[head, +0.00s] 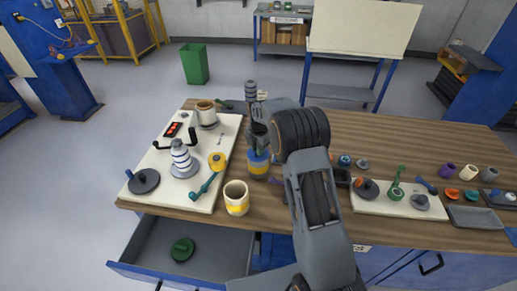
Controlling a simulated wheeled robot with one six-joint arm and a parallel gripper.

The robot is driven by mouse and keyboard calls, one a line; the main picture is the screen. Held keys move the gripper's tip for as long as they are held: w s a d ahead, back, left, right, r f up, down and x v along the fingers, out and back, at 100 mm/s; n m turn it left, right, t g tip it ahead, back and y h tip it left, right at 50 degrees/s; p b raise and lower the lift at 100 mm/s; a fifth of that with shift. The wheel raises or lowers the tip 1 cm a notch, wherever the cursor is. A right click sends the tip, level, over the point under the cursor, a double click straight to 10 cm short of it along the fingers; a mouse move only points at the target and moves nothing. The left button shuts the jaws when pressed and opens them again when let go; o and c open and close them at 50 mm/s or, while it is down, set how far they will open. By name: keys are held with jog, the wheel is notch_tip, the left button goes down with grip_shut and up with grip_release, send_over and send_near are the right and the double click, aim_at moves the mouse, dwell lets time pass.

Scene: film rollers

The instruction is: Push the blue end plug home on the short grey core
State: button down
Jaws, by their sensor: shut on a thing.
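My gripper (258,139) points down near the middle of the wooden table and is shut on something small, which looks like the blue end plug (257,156). Directly below the fingers, the blue part sits over a short piece with a yellow band (258,170). This piece may be the short grey core; its body is mostly hidden. I cannot tell whether the plug is fully seated or slightly raised. A short grey cylinder (491,174) also stands at the table's right end.
A drawer (145,257) is open in front, with a green disc (182,249) inside.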

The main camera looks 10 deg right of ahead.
jog(key=shift+c, duration=2.3)
grip_release()
jog(key=shift+r, duration=0.1)
jog(key=shift+r+p, duration=2.25)
jog(key=shift+r, duration=1.15)
